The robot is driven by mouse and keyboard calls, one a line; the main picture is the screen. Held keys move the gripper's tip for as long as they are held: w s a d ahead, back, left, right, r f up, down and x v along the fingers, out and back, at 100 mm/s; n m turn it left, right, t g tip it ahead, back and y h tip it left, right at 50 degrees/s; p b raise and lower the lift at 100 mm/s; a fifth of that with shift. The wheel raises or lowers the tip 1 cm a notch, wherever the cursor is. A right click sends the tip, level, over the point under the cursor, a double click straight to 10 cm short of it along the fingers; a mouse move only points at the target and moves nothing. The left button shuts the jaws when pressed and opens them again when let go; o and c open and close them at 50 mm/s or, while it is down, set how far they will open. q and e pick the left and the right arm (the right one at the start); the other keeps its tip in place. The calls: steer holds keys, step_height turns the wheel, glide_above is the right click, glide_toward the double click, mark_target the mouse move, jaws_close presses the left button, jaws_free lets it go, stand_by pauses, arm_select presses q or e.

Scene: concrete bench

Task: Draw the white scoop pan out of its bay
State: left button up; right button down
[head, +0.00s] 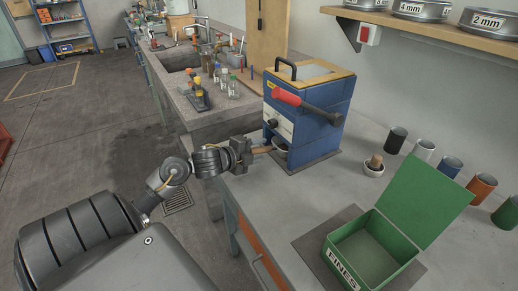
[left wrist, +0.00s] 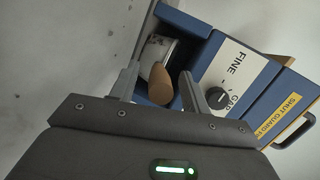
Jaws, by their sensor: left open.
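The white scoop pan (head: 281,145) sits low in the bay of the blue machine (head: 318,126), with its wooden handle (head: 262,150) pointing out to the left. The pan also shows in the left wrist view (left wrist: 158,48), mostly hidden inside the bay and behind its handle. My left gripper (head: 250,150) is open at the handle. My right gripper is not in view.
The machine has a red-gripped lever (head: 300,101) and a black top handle. A green open box (head: 372,250) marked FINES stands at the front right. A small mortar (head: 374,168) and several cups (head: 482,187) stand behind it. Several bottles (head: 227,84) stand at the sink.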

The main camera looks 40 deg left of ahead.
arm_select(q)
steer(key=shift+x, duration=1)
steer(key=shift+c, duration=0.5)
jaws_close()
